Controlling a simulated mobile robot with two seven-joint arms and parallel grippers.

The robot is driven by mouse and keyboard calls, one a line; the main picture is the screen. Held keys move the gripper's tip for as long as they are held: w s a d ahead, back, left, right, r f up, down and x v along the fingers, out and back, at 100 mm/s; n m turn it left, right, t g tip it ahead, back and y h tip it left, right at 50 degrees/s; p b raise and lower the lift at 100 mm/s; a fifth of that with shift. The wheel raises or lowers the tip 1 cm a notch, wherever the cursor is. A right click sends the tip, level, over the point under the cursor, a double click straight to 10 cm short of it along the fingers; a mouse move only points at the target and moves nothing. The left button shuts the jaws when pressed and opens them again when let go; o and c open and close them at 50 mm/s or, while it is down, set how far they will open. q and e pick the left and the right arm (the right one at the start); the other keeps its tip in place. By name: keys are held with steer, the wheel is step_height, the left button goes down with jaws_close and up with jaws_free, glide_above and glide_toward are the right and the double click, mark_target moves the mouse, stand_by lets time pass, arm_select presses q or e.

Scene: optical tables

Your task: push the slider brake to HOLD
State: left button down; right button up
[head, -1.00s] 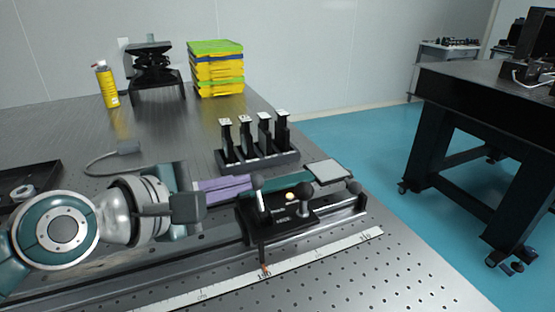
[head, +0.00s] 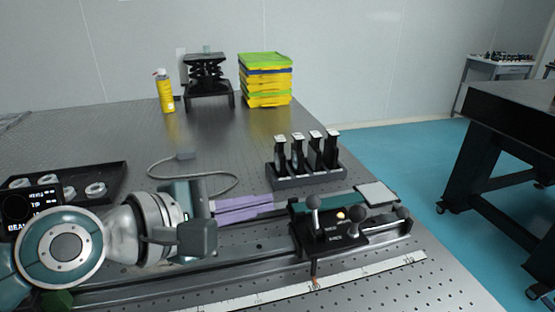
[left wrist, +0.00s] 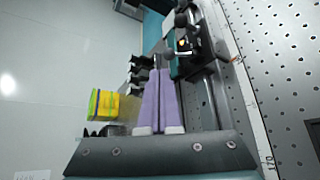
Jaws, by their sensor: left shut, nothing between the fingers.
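The slider (head: 330,238) is a black carriage on the rail near the right front of the table. On its top stand a lever with a grey ball knob (head: 313,202) and a dark ball knob (head: 358,214). A small amber light (head: 341,215) glows between them. The lettering beside it is too small to read surely. My left gripper (head: 272,203) has lilac fingers, shut and empty, pointing right toward the slider, with a gap to the grey knob. In the left wrist view the fingers (left wrist: 160,72) lie together and the slider (left wrist: 200,45) is beyond them. My right gripper is out of view.
A rack of several black uprights (head: 305,175) stands behind the slider. A white ruler strip (head: 375,270) runs in front of the rail.

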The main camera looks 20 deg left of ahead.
arm_select(q)
steer(key=v, duration=0.5)
steer(key=shift+a+r+p, duration=0.15)
steer(key=shift+r+p, duration=0.2)
steer(key=shift+r, duration=0.15)
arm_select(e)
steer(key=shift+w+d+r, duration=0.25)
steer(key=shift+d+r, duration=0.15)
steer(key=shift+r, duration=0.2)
arm_select(q)
steer(key=shift+s, duration=0.1)
steer(key=s+d+m+g+y+p, duration=0.1)
steer(key=s+d+m+g+p, duration=0.35)
steer(key=s+m, duration=0.6)
steer(key=s+a+r+m+g+y+p, duration=0.55)
steer(key=s+m, duration=0.35)
steer(key=m, duration=0.2)
step_height(320, 180, up, 34)
steer(key=t+p, duration=0.1)
steer(key=p, duration=3.3)
steer(key=shift+w, duration=0.25)
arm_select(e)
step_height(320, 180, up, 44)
